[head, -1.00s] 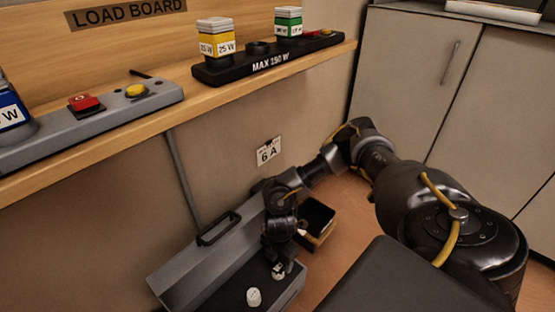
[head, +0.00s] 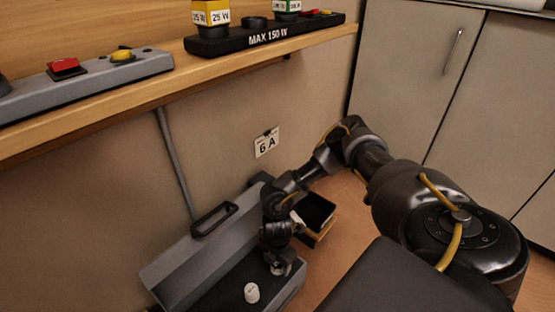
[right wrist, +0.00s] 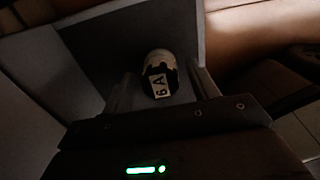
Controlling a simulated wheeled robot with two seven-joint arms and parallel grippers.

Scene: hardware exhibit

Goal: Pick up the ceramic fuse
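A white ceramic fuse (right wrist: 158,72) with a black and white "6 A" label shows in the right wrist view, between the two fingers of my right gripper (right wrist: 162,90). The fingers stand apart with a gap on each side of the fuse. In the head view my right gripper (head: 279,268) reaches down into the open grey box (head: 190,262), and its fuse is mostly hidden there. My left gripper is not in view.
A small open dark box (head: 316,212) stands on the floor just right of the grey box. The wooden shelf (head: 120,110) runs overhead at left, and grey cabinets (head: 425,80) stand at right.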

